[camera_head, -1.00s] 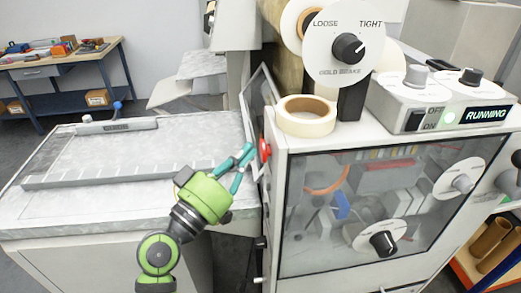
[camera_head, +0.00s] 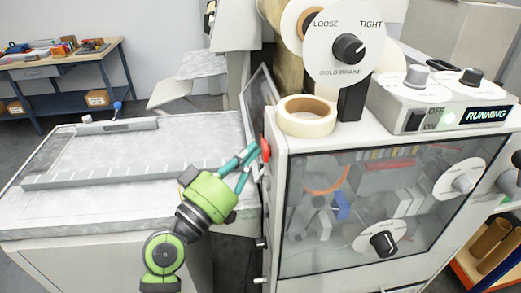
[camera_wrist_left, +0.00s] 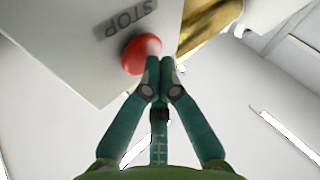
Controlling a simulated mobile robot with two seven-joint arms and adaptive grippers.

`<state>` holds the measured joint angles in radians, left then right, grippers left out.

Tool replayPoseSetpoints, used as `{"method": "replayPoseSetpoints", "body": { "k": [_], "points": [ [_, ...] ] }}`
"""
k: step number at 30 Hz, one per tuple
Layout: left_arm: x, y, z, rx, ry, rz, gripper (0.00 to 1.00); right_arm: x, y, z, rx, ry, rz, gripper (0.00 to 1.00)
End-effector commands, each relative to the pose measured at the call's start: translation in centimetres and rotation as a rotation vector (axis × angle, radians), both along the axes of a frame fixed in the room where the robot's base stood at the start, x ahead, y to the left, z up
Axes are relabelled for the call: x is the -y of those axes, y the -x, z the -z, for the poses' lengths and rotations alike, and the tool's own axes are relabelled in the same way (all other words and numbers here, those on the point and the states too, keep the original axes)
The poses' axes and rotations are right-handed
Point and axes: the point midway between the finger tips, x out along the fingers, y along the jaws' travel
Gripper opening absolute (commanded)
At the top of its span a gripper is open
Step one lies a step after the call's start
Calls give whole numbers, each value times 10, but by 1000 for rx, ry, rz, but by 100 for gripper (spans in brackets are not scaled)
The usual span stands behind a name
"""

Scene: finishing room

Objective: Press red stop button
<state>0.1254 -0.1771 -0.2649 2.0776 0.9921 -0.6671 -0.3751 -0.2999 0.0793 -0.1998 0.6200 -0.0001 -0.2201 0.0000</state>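The red stop button (camera_head: 266,150) sits on the left side wall of the white machine, near its front edge. In the wrist view it is a round red cap (camera_wrist_left: 141,50) beside a grey label reading STOP (camera_wrist_left: 124,19). My left gripper (camera_head: 253,154) has its teal fingers at the button's left side. In the wrist view the fingertips (camera_wrist_left: 160,67) are together, with nothing between them, and overlap the cap's lower right edge. I cannot tell whether they touch it. My right gripper is not in view.
The machine's lit display (camera_head: 486,115) reads RUNNING. A tape roll (camera_head: 306,116) lies on the machine's top, beside the LOOSE/TIGHT dial (camera_head: 337,60). A grey flat table (camera_head: 130,160) stands left of the machine. A workbench (camera_head: 62,62) stands at the back left.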

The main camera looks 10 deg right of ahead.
Motion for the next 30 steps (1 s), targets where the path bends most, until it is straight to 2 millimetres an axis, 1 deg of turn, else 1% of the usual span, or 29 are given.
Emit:
{"method": "replayPoseSetpoints", "body": {
  "k": [14,17,24,30],
  "points": [
    [3,0,0,1,0,2,0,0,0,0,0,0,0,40],
    [1,0,0,1,0,2,0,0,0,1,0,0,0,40],
    [-12,0,0,1,-2,1,0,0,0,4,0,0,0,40],
    [-14,0,0,1,0,1,0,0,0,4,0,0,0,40]
  ]
}}
